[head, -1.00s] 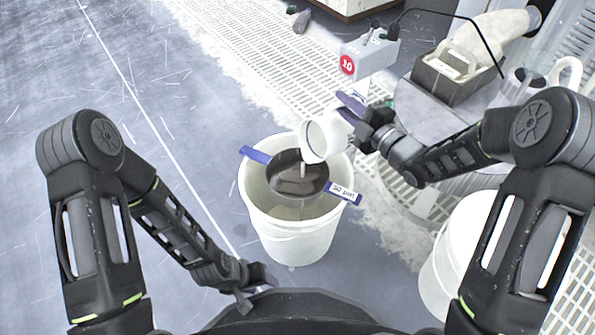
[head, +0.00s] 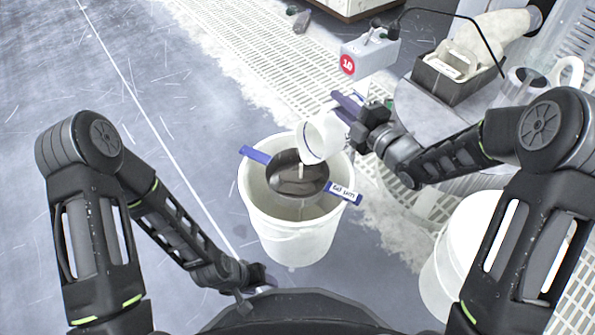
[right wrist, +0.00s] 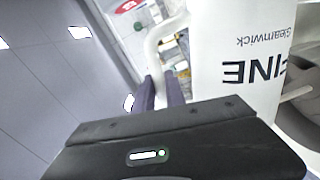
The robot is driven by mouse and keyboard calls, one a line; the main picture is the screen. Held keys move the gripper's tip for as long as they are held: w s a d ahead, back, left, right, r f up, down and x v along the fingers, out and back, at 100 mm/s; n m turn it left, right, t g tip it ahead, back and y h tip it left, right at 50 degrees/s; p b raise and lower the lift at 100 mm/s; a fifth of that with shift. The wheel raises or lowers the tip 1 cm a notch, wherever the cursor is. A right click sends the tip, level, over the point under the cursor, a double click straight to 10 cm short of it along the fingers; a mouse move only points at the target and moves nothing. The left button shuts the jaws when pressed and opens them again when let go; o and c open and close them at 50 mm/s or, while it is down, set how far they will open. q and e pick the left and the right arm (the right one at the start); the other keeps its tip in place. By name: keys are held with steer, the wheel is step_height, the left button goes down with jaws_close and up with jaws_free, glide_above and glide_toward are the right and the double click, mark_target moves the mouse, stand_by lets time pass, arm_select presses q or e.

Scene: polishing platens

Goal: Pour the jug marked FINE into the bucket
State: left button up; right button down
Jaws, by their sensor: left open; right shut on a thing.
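The white jug (head: 321,138) is tipped over the bucket, its mouth facing down and left, and a thin pale stream runs from its lip. In the right wrist view the jug (right wrist: 240,60) reads FINE, upside down. My right gripper (head: 352,107) is shut on the jug's handle. The white bucket (head: 297,244) stands on the floor. A dark round strainer (head: 298,182) with blue ends lies across its rim, under the stream; liquid shows in it and a thin trickle falls below it. My left gripper (head: 262,279) is open and empty, low beside my base.
A second white bucket (head: 452,262) stands at the right, partly behind my right arm. A dark caddy (head: 447,78) and another white-handled vessel (head: 568,75) sit at upper right. The floor at left is clear.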

mark_target(327, 108)
steer(key=shift+s+a+r+n, duration=0.3)
steer(key=shift+a, duration=0.2)
steer(key=shift+s+a+r+n+b, duration=0.3)
steer(key=shift+s+a+n+b, duration=0.1)
steer(key=shift+a+b, duration=0.2)
steer(key=shift+s+a+r+n+b, duration=0.25)
steer(key=shift+s+a+n+b, duration=0.15)
steer(key=shift+b, duration=0.3)
stand_by(0.6)
steer(key=shift+r, duration=0.1)
steer(key=w+d+p, duration=0.1)
steer(key=d+f+m+p, duration=0.1)
steer(key=w+d+m+p, duration=0.1)
steer(key=shift+w+d+f, duration=0.3)
steer(key=shift+f, duration=0.1)
steer(key=shift+f+m, duration=0.2)
steer(key=shift+m, duration=0.1)
steer(key=shift+w+d, duration=0.1)
